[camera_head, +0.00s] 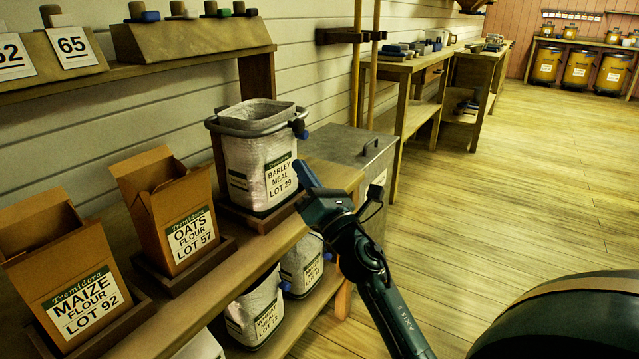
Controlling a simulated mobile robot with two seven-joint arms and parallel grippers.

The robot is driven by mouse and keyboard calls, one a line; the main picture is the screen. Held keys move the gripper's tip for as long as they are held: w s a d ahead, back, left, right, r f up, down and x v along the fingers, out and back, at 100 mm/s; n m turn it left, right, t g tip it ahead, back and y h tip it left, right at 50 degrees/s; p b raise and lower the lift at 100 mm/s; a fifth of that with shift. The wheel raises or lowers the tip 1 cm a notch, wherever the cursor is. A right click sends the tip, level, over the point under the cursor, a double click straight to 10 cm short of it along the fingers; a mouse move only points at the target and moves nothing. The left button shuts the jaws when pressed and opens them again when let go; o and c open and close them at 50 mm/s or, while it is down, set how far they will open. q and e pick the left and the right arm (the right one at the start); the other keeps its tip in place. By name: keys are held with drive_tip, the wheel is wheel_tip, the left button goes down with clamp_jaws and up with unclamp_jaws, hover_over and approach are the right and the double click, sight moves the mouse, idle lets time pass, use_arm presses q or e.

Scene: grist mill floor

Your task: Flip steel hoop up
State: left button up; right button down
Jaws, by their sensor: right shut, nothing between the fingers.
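A white sack labelled barley meal, lot 29 (265,172) stands upright on a dark tray on the wooden bench, its mouth open. A grey steel hoop (236,130) lies around the sack's mouth, roughly level. A blue-ended dark fitting (300,129) sits at the hoop's right side. My right gripper (306,174) is just right of the sack and below that fitting. Its blue fingers are shut and empty, pointing up and left. It looks apart from the hoop, though the exact depth gap is hard to judge. My left gripper is not in view.
Cardboard boxes of oats flour (188,233) and maize flour (82,306) stand on the bench to the left. More sacks (256,312) sit on the shelf below. A grey metal bin (345,147) stands behind my gripper. The floor to the right is open.

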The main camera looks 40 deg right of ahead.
use_arm(q)
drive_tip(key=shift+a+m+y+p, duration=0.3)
drive_tip(key=shift+p, duration=1.1)
use_arm(e)
drive_tip(key=shift+w+d+r, duration=0.25)
drive_tip(key=shift+w+r, duration=0.05)
drive_tip(key=shift+r, duration=0.35)
drive_tip(key=shift+w+d+r, duration=0.2)
drive_tip(key=shift+w+r, duration=0.15)
drive_tip(key=shift+r, duration=0.25)
drive_tip(key=shift+w+d+r, duration=0.25)
drive_tip(key=shift+w+r, duration=0.05)
drive_tip(key=shift+r, duration=0.35)
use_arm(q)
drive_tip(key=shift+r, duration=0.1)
